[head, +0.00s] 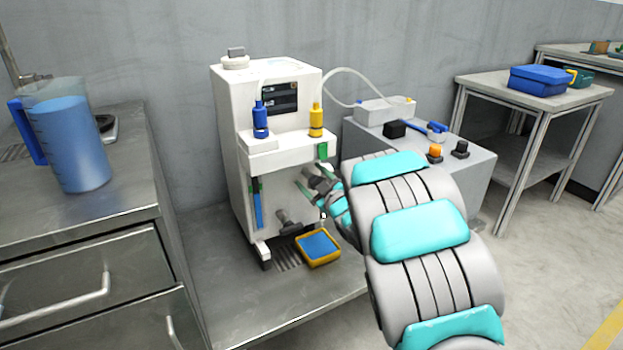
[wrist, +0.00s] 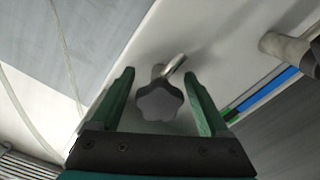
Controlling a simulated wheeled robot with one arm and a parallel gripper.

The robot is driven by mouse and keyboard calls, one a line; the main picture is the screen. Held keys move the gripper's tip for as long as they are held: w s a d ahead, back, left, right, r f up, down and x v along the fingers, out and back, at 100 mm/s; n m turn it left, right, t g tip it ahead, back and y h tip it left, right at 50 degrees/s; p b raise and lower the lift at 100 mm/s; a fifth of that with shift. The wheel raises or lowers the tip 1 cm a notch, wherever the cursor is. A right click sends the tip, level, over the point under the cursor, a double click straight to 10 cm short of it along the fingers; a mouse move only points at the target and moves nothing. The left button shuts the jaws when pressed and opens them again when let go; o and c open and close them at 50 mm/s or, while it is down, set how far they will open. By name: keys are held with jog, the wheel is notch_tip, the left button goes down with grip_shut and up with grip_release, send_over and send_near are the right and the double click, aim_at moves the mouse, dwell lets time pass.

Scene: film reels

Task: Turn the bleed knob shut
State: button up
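The bleed knob (wrist: 160,100) is a dark grey star-shaped knob on a short metal stem, by the white machine's panel in the wrist view. My gripper (wrist: 163,80) is open, with one green finger on each side of the knob. Gaps show between the fingers and the knob, and I see no contact. In the head view my gripper (head: 312,186) is at the lower front right of the white machine (head: 232,140). I cannot make out the star knob there; my gripper and arm cover that area.
A dark tap-like fitting (head: 288,222) sits low on the machine, left of my gripper; it also shows in the wrist view (wrist: 284,46). A yellow tray with a blue pad (head: 318,247) lies below. A blue jug (head: 75,150) stands on the left counter.

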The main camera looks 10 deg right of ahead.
jog(key=shift+s, duration=0.1)
jog(key=v, duration=0.7)
jog(key=shift+s+b, duration=0.25)
jog(key=shift+b, duration=0.05)
jog(key=shift+d, duration=0.15)
